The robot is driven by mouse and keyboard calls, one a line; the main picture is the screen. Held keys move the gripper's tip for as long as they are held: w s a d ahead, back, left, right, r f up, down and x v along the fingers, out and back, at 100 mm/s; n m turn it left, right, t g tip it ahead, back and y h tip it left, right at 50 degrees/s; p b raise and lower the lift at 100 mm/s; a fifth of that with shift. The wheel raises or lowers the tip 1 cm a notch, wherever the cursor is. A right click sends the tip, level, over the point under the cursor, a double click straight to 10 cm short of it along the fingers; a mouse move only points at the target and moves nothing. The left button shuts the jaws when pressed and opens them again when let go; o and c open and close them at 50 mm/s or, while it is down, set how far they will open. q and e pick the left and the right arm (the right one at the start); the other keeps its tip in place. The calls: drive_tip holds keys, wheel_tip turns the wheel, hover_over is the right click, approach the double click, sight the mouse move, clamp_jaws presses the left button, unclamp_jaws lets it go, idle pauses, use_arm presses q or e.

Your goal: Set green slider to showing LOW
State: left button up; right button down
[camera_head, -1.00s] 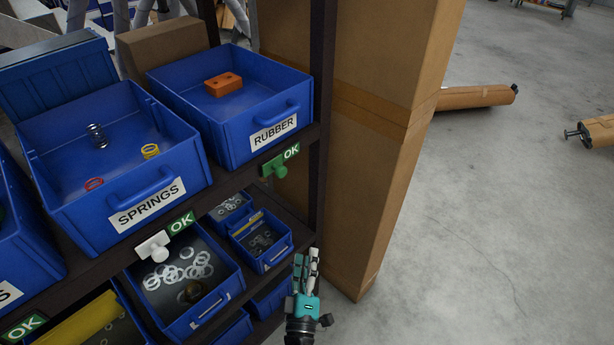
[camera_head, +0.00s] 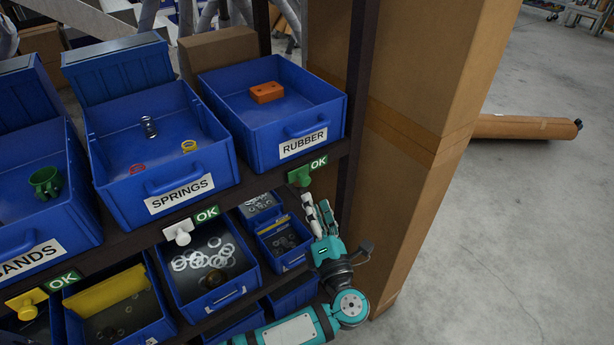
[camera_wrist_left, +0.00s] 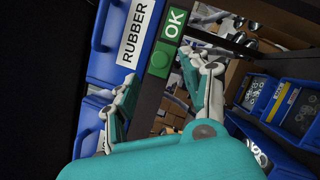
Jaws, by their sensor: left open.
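The green slider (camera_head: 300,177) sits on the dark shelf edge below the blue RUBBER bin (camera_head: 270,112). A green sign beside it reads OK (camera_head: 318,163). In the left wrist view, the green slider (camera_wrist_left: 160,60) shows beyond my fingers, next to the white OK lettering (camera_wrist_left: 174,23). My left gripper (camera_head: 318,207) is open and empty, just below the slider and apart from it in the head view. In the left wrist view my left gripper (camera_wrist_left: 174,78) has its fingers spread on either side of the slider's direction. My right gripper is not in view.
A white slider (camera_head: 179,232) and a yellow slider (camera_head: 27,303) sit farther left on the same edge, each with an OK sign. Blue bins with rings (camera_head: 208,273) stand on the lower shelf. A tall cardboard box (camera_head: 425,120) stands close to the right.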

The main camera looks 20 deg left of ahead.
sight(307, 183)
use_arm(q)
drive_tip(key=p+x, duration=0.1)
drive_tip(key=x, duration=0.6)
clamp_jaws()
idle(0.3)
